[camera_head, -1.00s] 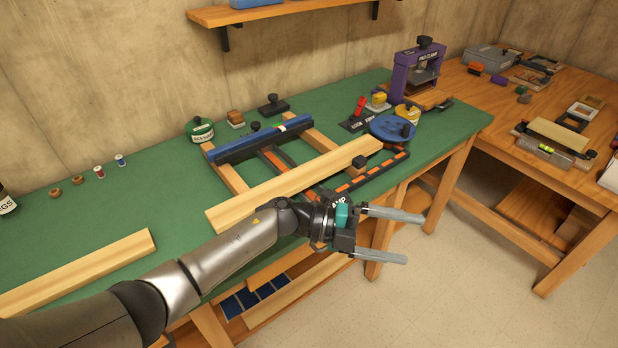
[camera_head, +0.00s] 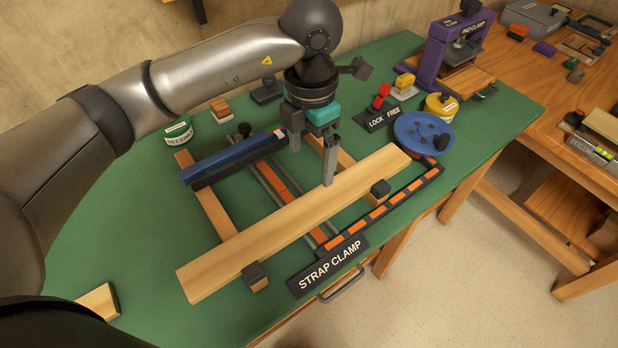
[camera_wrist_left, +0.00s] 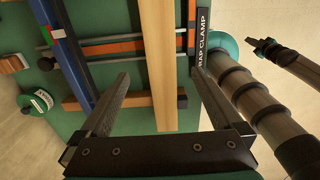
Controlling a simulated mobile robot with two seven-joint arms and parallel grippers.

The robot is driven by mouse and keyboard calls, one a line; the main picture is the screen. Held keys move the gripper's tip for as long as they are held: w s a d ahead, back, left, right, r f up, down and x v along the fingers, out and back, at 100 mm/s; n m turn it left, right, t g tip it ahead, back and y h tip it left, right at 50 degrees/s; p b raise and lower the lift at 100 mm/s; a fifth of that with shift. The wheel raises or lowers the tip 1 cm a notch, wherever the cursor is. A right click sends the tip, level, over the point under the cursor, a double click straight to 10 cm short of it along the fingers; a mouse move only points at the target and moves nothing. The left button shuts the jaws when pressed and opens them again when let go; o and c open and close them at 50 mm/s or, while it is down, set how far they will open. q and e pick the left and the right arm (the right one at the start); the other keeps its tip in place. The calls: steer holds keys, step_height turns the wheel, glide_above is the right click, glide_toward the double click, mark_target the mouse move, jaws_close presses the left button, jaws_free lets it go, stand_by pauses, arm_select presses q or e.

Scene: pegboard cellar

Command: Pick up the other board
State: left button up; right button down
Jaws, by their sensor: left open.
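A long pale board (camera_head: 235,253) lies across the strap clamp frame (camera_head: 214,214), beside small dark-topped blocks. It also runs between the fingers in the left wrist view (camera_wrist_left: 158,60). The end of a second pale board (camera_head: 98,302) shows at the lower left; the rest is hidden by my arm or out of view. My left gripper (camera_head: 312,163) is open and empty, pointing down over the clamp. One fingertip overlaps the first board in the head view; contact is unclear. At the right of the left wrist view, a dark arm end (camera_wrist_left: 270,50) may be my right gripper.
A blue clamp bar (camera_head: 235,158) lies behind the board. A blue wheel (camera_head: 415,130), lock lever (camera_head: 380,97) and green tin (camera_head: 178,133) stand on the green bench. A purple press (camera_head: 450,50) is farther right. The bench's front left is mostly clear.

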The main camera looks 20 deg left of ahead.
arm_select(q)
glide_above(309, 208)
step_height(309, 208, down, 5)
step_height(309, 208, down, 4)
steer(key=shift+d+f+b, duration=0.15)
steer(key=shift+b, duration=0.25)
steer(key=shift+f, duration=0.45)
step_height(309, 208, down, 5)
steer(key=shift+r, duration=0.1)
arm_select(e)
steer(key=shift+s+d+f, duration=0.2)
steer(key=shift+s+f, duration=0.2)
steer(key=shift+s, duration=0.15)
steer(key=shift+s+d+f, duration=0.2)
steer(key=shift+s+f, duration=0.15)
steer(key=shift+s, duration=0.15)
arm_select(q)
steer(key=shift+s, duration=0.1)
steer(key=shift+c, duration=0.2)
steer(key=c, duration=1.5)
jaws_close()
arm_select(e)
steer(key=shift+s, duration=0.1)
